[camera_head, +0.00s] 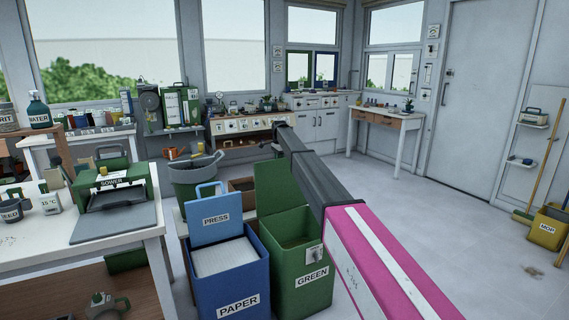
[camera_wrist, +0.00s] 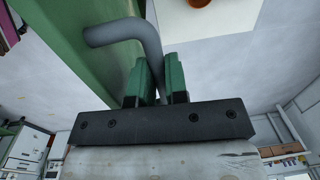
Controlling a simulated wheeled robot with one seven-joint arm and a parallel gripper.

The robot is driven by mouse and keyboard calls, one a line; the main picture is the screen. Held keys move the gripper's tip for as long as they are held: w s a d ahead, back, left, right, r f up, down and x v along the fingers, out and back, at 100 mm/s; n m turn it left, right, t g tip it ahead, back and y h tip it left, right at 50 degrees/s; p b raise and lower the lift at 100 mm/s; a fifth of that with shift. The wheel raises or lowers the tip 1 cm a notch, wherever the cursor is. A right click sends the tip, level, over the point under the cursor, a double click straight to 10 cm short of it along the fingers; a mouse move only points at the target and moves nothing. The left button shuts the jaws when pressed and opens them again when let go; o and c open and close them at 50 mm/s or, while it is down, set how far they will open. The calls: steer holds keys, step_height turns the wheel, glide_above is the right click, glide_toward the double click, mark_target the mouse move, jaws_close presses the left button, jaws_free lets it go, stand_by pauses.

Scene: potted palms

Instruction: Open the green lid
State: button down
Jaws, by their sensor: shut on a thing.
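The green bin (camera_head: 303,272), labelled GREEN, stands on the floor beside the blue PAPER bin. Its green lid (camera_head: 278,186) stands raised, roughly upright at the back of the bin, and the bin's dark opening is exposed. In the wrist view, the lid's green face (camera_wrist: 68,45) fills the upper left, with a bent grey handle (camera_wrist: 122,34) on it. My gripper (camera_wrist: 161,68) has its green fingers shut on the lower part of that handle. In the head view my arm passes right of the lid; the fingers and handle cannot be made out there.
The blue PAPER bin (camera_head: 231,278) with its PRESS plate (camera_head: 215,218) stands close on the left. A table (camera_head: 100,255) with a green SOWER machine (camera_head: 112,184) is farther left. Open floor (camera_head: 420,205) lies to the right.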

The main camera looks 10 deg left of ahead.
steer(key=shift+w+a+f, duration=0.3)
steer(key=shift+w+a, duration=0.3)
steer(key=shift+w, duration=0.25)
steer(key=shift+w+a+f, duration=0.3)
steer(key=shift+w+a, duration=0.25)
steer(key=shift+w, duration=0.25)
steer(key=c, duration=1.1)
jaws_free()
steer(key=shift+r, duration=0.1)
steer(key=r, duration=1)
steer(key=shift+s+d+r, duration=0.2)
steer(key=shift+s+r, duration=0.05)
steer(key=shift+r, duration=0.1)
